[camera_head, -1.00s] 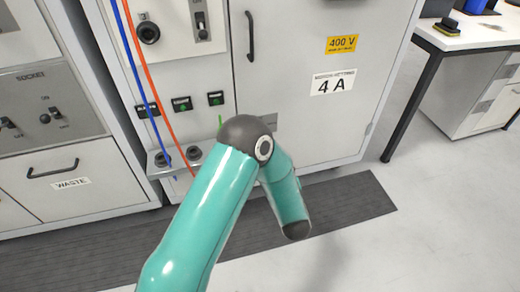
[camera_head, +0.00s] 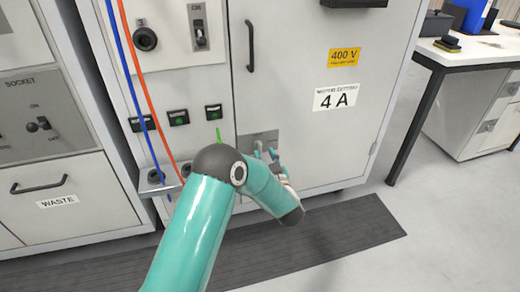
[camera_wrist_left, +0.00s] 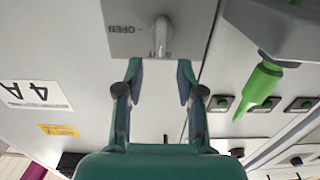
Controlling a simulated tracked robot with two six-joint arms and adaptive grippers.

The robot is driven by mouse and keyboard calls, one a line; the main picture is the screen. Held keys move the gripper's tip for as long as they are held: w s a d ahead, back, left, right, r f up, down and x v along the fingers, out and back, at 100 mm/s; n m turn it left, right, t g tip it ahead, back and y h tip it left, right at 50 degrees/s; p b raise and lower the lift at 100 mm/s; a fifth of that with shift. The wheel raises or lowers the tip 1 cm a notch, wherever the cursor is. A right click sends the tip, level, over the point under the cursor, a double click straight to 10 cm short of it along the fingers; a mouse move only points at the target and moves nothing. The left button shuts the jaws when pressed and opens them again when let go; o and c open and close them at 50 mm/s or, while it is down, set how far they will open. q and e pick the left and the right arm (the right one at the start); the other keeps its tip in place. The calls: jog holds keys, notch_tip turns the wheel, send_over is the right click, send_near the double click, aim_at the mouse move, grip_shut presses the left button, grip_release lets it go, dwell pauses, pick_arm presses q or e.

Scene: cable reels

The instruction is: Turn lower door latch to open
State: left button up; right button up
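The lower door latch is a light grey handle (camera_wrist_left: 162,38) on a grey plate marked OPEN in the left wrist view, which shows the scene upside down. The plate (camera_head: 262,136) sits low on the cabinet door (camera_head: 300,100), which is shut, in the head view. My left gripper (camera_wrist_left: 160,72) is open, its fingers spread on either side just short of the handle; no contact is clear. It also shows in the head view (camera_head: 266,152), close to the plate and partly hidden by my arm. My right gripper is not in view.
A green handle-like part (camera_wrist_left: 262,85) stands out beside the gripper in the wrist view. Blue (camera_head: 125,60) and orange (camera_head: 150,90) cables hang left of the door. A dark mat (camera_head: 345,235) lies in front. A white table (camera_head: 480,42) stands right.

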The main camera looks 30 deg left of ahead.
aim_at(261, 146)
pick_arm(q)
jog(key=shift+b+x, duration=0.5)
jog(key=shift+x, duration=2.2)
